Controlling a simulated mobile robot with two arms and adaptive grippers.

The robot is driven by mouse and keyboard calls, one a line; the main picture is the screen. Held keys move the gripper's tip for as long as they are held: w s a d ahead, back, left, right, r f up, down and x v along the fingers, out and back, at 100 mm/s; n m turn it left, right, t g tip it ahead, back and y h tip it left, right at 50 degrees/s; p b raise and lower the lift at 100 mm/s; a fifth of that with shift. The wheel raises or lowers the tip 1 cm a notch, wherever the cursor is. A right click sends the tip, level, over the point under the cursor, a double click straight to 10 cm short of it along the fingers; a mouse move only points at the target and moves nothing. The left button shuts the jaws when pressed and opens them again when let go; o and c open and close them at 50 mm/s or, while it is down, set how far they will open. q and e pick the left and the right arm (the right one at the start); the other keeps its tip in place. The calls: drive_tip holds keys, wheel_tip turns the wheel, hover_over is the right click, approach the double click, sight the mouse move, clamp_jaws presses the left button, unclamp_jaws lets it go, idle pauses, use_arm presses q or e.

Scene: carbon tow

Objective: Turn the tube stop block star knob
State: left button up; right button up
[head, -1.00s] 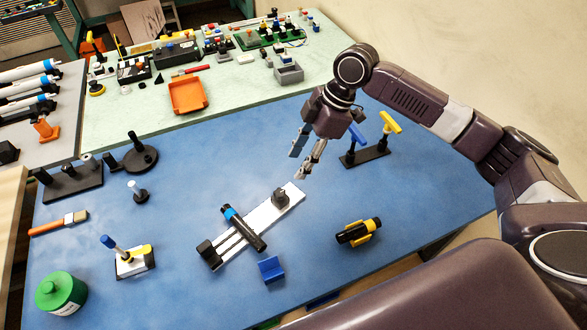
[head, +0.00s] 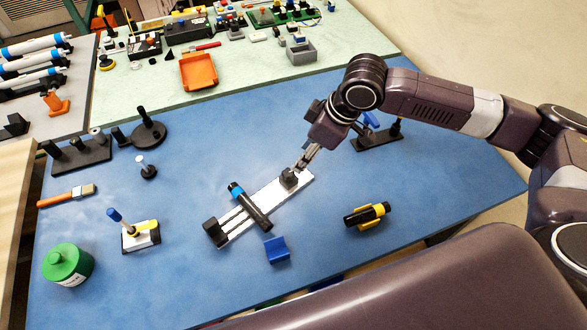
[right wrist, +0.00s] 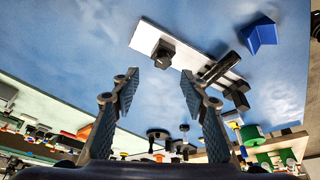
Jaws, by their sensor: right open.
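A white fixture plate (head: 268,198) lies on the blue table, with a black tube with a blue band (head: 250,204) across its rails. The dark stop block (head: 288,179) stands at its upper right end and also shows in the right wrist view (right wrist: 163,54). The star knob cannot be told apart clearly from the block. My right gripper (head: 302,164) is just beside and above the block. In the right wrist view its two fingers (right wrist: 160,77) are apart and empty, with the block ahead of the gap between them. My left gripper is not in view.
A black block (head: 214,231) sits at the plate's other end. A small blue block (head: 277,250) and a black-and-yellow cylinder in a holder (head: 366,215) lie nearby. A stand (head: 376,138) is behind my right arm.

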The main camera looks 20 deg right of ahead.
sight(290, 173)
drive_tip(key=shift+m, duration=0.5)
drive_tip(key=x, duration=0.8)
drive_tip(key=shift+s+a+f+p, duration=0.1)
drive_tip(key=shift+s+a+p, duration=0.1)
drive_tip(key=shift+p, duration=0.2)
drive_tip(key=shift+c, duration=0.2)
clamp_jaws()
